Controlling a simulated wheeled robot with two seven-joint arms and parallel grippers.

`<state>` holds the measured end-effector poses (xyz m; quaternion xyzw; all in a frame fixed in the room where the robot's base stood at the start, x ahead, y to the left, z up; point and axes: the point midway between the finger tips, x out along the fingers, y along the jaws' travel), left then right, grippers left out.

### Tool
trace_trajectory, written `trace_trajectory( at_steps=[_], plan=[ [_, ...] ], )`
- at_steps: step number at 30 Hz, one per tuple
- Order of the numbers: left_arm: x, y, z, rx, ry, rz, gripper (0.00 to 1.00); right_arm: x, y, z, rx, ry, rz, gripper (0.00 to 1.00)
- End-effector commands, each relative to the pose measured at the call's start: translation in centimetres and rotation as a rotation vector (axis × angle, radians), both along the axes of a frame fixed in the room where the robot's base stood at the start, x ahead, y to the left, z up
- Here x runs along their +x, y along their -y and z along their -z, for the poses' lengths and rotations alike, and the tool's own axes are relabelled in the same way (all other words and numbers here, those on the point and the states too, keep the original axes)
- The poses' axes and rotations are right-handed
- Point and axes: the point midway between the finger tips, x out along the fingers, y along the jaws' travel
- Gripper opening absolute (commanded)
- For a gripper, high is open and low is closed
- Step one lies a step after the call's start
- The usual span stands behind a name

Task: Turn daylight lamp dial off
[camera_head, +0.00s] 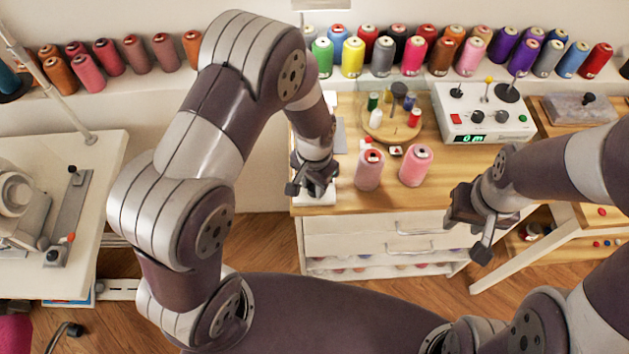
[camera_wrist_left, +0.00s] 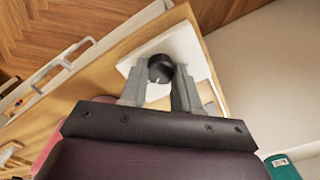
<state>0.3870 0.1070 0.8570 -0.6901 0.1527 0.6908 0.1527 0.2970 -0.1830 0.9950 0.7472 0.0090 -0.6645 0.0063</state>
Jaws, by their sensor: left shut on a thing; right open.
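The daylight lamp dial is a small black round knob (camera_wrist_left: 161,69) on a white base (camera_wrist_left: 190,52), seen in the left wrist view. My left gripper (camera_wrist_left: 160,85) is shut on this knob, with one finger on each side. In the head view my left gripper (camera_head: 312,190) is at the left front corner of the wooden table, over the white base (camera_head: 328,196), and hides the knob. My right gripper (camera_head: 468,222) is open and empty, in the air in front of the table's drawers. Whether the lamp is lit cannot be seen.
Two pink thread cones (camera_head: 415,166) stand on the wooden table (camera_head: 345,206) right of my left gripper. Behind them is a round wooden spool stand (camera_head: 379,130). A white box with a green display (camera_head: 484,112) stands at the back right. Thread cones line the back shelf.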

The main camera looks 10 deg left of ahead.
Motion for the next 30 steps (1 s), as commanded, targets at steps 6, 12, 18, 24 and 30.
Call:
trace_trajectory(
  at_steps=[6, 12, 18, 24, 30],
  plan=[
    [0.0, 0.0, -0.3, 0.001, -0.003, -0.133, 0.01, 0.0, 0.0, -0.8, 0.0, 0.0, 0.0, 0.43],
    [0.0, -0.1, -0.3, 0.001, -0.002, -0.317, 0.01, 0.0, 0.0, -1.6, 0.0, 0.0, 0.0, 0.43],
    [0.0, -0.1, -0.3, 0.001, -0.001, -0.507, 0.01, 0.0, 0.0, -2.2, 0.0, 0.0, 0.0, 0.43],
    [0.0, -0.1, -0.3, 0.001, -0.001, -0.697, 0.01, 0.0, 0.0, -2.8, 0.0, 0.0, 0.0, 0.43],
    [0.0, -0.1, -0.3, 0.001, 0.0, -0.887, 0.01, 0.0, 0.0, -3.3, 0.0, 0.0, 0.0, 0.43]
  ],
)
